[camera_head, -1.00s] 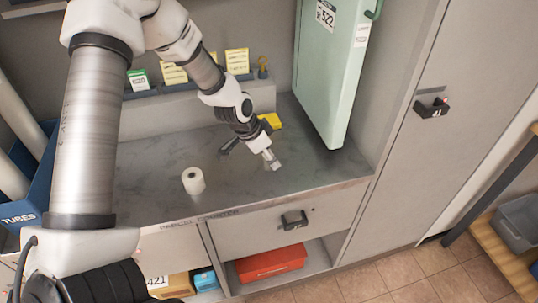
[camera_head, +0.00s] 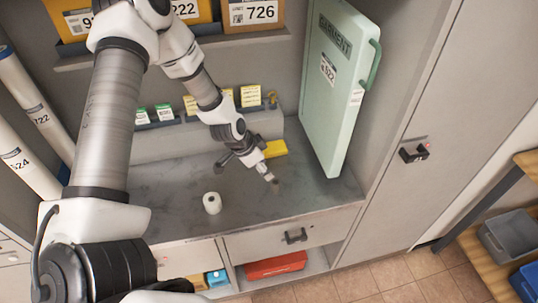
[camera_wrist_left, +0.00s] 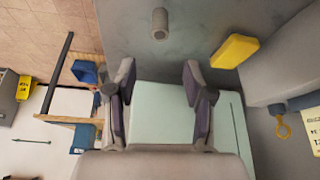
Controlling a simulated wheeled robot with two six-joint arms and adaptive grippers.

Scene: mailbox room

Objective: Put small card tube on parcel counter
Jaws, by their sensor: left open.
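A short pale cylinder with a dark hole in its top, which looks like the small card tube (camera_head: 212,203), stands upright on the grey parcel counter (camera_head: 180,228). It also shows near the top of the left wrist view (camera_wrist_left: 159,23), beyond the fingers and touched by neither. My left gripper (camera_head: 270,179) is above the counter, to the right of the tube in the head view. In the left wrist view its two fingers (camera_wrist_left: 158,88) are spread apart with nothing between them. My right gripper is not in view.
A yellow block (camera_head: 275,148) lies behind my left gripper. A pale green garment case (camera_head: 337,90) stands at the counter's right end. Long white tubes (camera_head: 25,160) stand at the left. Boxes (camera_head: 250,14) sit on a shelf above. The counter around the tube is clear.

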